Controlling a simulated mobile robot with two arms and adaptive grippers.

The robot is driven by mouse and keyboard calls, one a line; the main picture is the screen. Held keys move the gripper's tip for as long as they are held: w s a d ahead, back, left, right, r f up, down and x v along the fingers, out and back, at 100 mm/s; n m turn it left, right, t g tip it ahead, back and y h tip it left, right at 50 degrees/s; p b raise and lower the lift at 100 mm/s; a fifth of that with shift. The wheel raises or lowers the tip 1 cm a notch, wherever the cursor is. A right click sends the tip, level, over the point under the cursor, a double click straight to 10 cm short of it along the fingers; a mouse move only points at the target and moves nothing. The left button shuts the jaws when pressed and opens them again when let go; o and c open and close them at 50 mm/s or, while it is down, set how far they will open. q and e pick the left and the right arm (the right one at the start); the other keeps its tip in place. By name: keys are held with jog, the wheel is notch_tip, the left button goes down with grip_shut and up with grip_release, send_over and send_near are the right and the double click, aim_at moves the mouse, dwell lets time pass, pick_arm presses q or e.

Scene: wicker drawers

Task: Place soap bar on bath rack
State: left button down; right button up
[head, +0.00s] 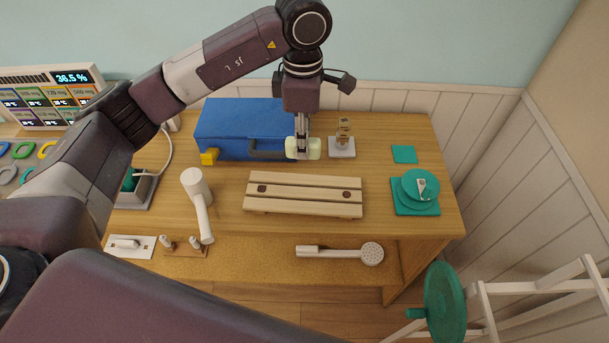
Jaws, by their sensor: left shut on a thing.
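The soap bar (314,148) is a small pale cream block. My left gripper (302,146) reaches down from above and is shut on it, its fingers covering the bar's middle. Gripper and bar appear in front of the blue box, behind the bath rack in the picture; how high the bar is held is hard to tell. The bath rack (330,195) is a light wooden slatted board on the table, with two dark square spots on its middle slat. Nothing lies on it. My right gripper is not in view.
A blue box (225,128) with a dark handle stands behind the rack. A small stand with a wooden piece (344,135) is right of the soap. A white hammer-shaped object (199,190) is left of the rack, a green round object (418,187) right. A shower head (372,253) lies in front.

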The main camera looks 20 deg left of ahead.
pick_arm(q)
jog(key=f+p, duration=0.1)
jog(key=f, duration=0.5)
jog(key=f+p, duration=0.1)
jog(key=f, duration=0.2)
jog(key=shift+w+f+p, duration=0.3)
jog(key=shift+w+f, duration=0.05)
jog(key=shift+f, duration=0.05)
jog(key=shift+s+f, duration=0.2)
jog(key=shift+f, duration=0.45)
jog(key=f, duration=0.2)
jog(key=f+p, duration=0.1)
jog(key=shift+w+f, duration=0.2)
jog(key=shift+f, duration=0.15)
jog(key=shift+s, duration=0.1)
jog(key=shift+f, duration=0.2)
jog(key=c, duration=1.7)
grip_release()
jog(key=shift+r, duration=0.15)
